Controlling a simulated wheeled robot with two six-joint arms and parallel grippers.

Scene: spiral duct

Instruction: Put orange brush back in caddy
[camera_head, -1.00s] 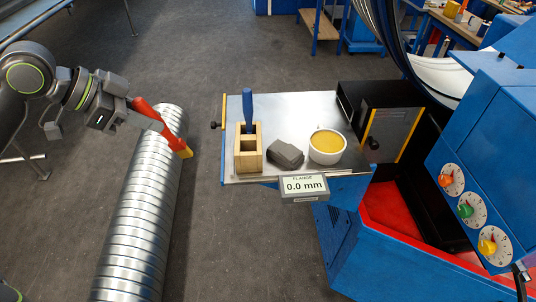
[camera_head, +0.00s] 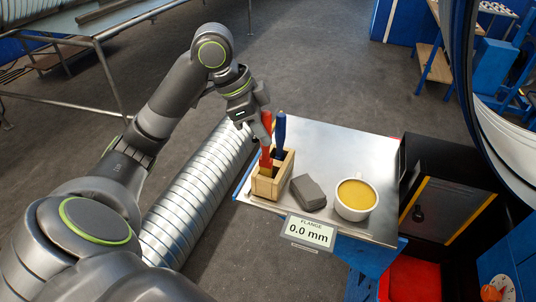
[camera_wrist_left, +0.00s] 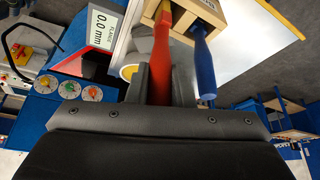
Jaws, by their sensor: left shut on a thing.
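The orange brush (camera_head: 266,150) is upright at the wooden caddy (camera_head: 269,186), its lower end down in the caddy's near slot. My left gripper (camera_head: 266,122) is shut on the upper part of its handle, above the caddy. In the left wrist view the orange brush (camera_wrist_left: 161,60) runs from between my left gripper's fingers (camera_wrist_left: 160,85) to the caddy (camera_wrist_left: 190,12). A blue-handled tool (camera_head: 280,135) stands in the other slot, close beside the gripper. How deep the brush sits is hidden. My right gripper is not in view.
The caddy stands on a metal table (camera_head: 345,150). A grey block (camera_head: 308,192) and a white cup with yellow contents (camera_head: 355,199) are to its right. A spiral duct (camera_head: 205,190) lies left of the table. A gauge display (camera_head: 310,232) is at the front edge.

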